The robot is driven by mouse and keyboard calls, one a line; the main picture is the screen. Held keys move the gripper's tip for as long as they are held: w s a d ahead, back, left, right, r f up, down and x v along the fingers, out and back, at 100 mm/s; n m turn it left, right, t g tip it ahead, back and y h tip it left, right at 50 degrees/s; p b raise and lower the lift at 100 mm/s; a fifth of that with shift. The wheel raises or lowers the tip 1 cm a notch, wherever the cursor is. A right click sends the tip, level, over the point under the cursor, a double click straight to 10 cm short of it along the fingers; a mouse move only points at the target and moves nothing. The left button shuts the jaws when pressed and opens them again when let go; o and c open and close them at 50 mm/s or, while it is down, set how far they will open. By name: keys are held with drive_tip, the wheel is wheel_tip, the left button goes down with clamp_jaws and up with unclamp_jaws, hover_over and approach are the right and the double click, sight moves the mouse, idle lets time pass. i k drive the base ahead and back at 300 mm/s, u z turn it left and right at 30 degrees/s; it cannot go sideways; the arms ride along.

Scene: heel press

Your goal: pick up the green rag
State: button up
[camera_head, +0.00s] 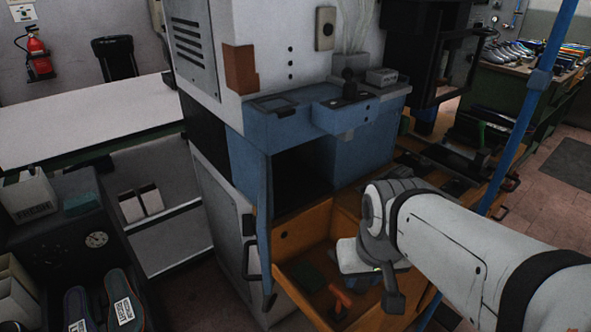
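A dark green, flat, soft-looking piece (311,276), which looks like the green rag, lies in an open orange drawer (284,248) at the lower middle. My gripper (362,272) hangs at the end of my arm over the right part of this drawer, to the right of the green piece and apart from it in the picture. Its fingers are not clear, so I cannot tell whether it is open or shut. My wrist and arm hide the drawer's right side.
An orange-handled tool (341,296) lies in the drawer beside the green piece. The blue-and-white machine (240,150) rises behind the drawer. A blue pole (540,80) stands at right. A teal block (82,203) sits on the dark cart (60,240) at left.

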sight(309, 279)
drive_tip(key=z, duration=0.95)
drive_tip(key=k, duration=1.15)
drive_tip(key=u, duration=0.9)
drive_tip(key=i, duration=1)
drive_tip(key=z, duration=0.3)
